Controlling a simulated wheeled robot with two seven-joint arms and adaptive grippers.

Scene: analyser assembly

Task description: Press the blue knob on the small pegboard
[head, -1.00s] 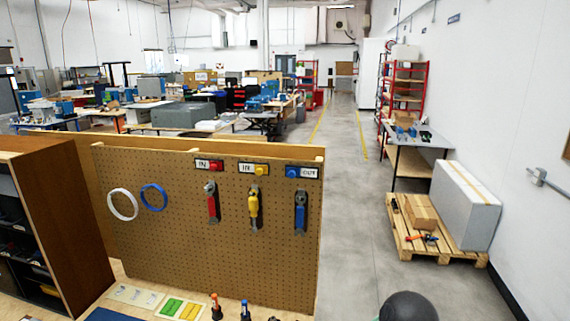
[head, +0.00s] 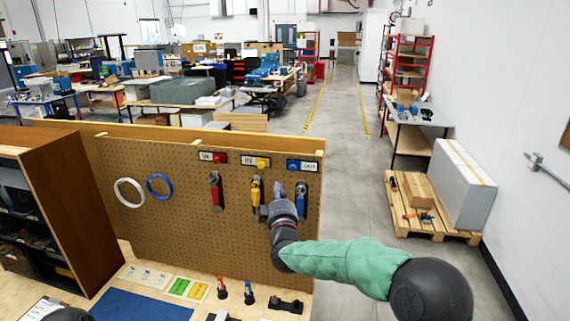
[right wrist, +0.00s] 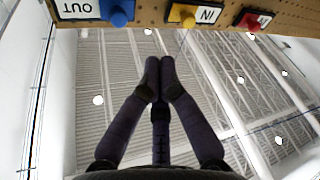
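The blue knob (head: 294,165) is at the left end of the "OUT" label plate (head: 309,167), top right of the pegboard (head: 150,220). It also shows in the right wrist view (right wrist: 119,18), upside down at the top. My right gripper (head: 278,188) is in front of the board, a little below and left of the blue knob in the head view. In the right wrist view its fingers (right wrist: 160,80) meet at the tips with nothing between them. The tips appear apart from the knob.
A yellow knob (head: 262,163) and red knob (head: 219,158) sit left of the blue one. Red (head: 215,192), yellow (head: 255,192) and blue (head: 301,200) handled tools hang below. Two rings (head: 129,192) hang at left. A brown shelf (head: 65,195) stands left.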

